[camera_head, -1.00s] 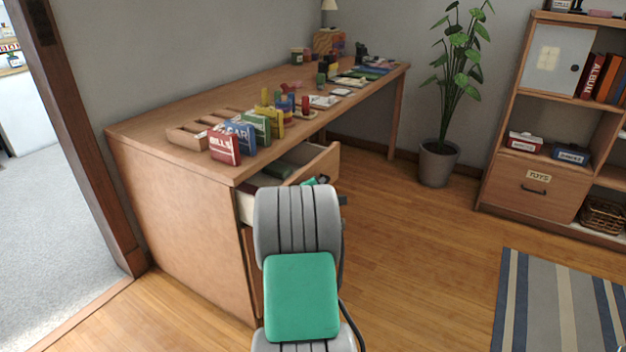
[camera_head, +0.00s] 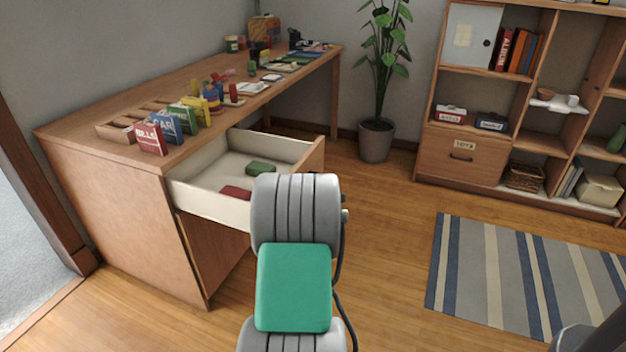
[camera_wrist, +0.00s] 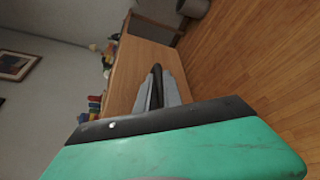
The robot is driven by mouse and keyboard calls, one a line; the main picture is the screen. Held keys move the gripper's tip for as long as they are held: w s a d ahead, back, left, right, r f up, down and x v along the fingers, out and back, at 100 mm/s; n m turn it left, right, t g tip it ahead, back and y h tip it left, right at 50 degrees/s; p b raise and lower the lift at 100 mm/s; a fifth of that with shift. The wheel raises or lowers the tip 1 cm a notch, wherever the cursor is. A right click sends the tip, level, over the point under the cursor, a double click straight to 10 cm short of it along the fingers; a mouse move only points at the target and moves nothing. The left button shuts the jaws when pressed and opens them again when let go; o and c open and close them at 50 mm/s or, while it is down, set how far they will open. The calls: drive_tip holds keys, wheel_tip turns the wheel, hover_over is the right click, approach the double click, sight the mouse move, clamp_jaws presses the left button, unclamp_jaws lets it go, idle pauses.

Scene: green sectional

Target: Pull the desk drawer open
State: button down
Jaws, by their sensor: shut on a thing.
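The desk drawer (camera_head: 208,202) is pulled far out from under the desk (camera_head: 115,190) in the head view. Its white inside shows, with a red item (camera_head: 235,192) and a green item (camera_head: 261,168) lying in it. The right end of its wooden front (camera_head: 315,155) shows; the rest of the front and its handle are hidden behind my arm. In the wrist view my gripper (camera_wrist: 158,86) has its grey fingers closed around a dark bar, which looks like the drawer's handle, in front of a wooden surface.
Books, toys and a wooden organizer (camera_head: 115,133) stand on the desk. A potted plant (camera_head: 377,140) is beyond the desk, a shelf unit (camera_head: 455,165) at the back right. A striped rug (camera_head: 520,270) lies at right. The floor between is clear.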

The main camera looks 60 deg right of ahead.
drive_tip(key=shift+s, duration=0.4)
drive_tip(key=shift+f, duration=0.1)
drive_tip(key=c, duration=1.8)
unclamp_jaws()
drive_tip(key=shift+o, duration=0.2)
drive_tip(key=p+v, duration=0.2)
drive_tip(key=v, duration=0.5)
drive_tip(key=shift+a, duration=0.3)
drive_tip(key=shift+s+a, duration=0.1)
drive_tip(key=shift+s, duration=0.15)
